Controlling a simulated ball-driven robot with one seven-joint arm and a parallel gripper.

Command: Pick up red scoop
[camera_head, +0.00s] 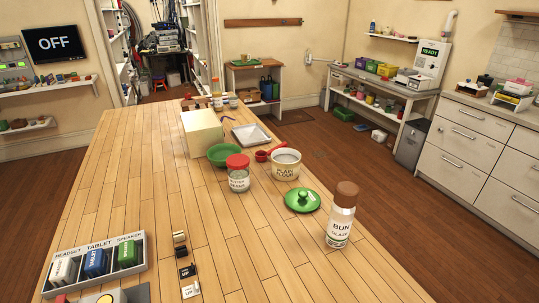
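The red scoop (262,156) lies on the wooden table (215,215), past the middle of its length. It is small in the view, with its handle pointing up and right. A white canister labelled PLAIN FLOUR (286,170) stands just right of it and slightly nearer. A jar with a red lid (238,180) stands to its left and nearer. A green bowl (224,155) is further left. My gripper is not in view.
A green lid (302,201) and a BUN GLAZE bottle (341,220) stand nearer on the right. A box (203,133) and a grey tray (250,135) lie behind. A labelled organiser (95,266) is at the near left. The table's left-middle is clear.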

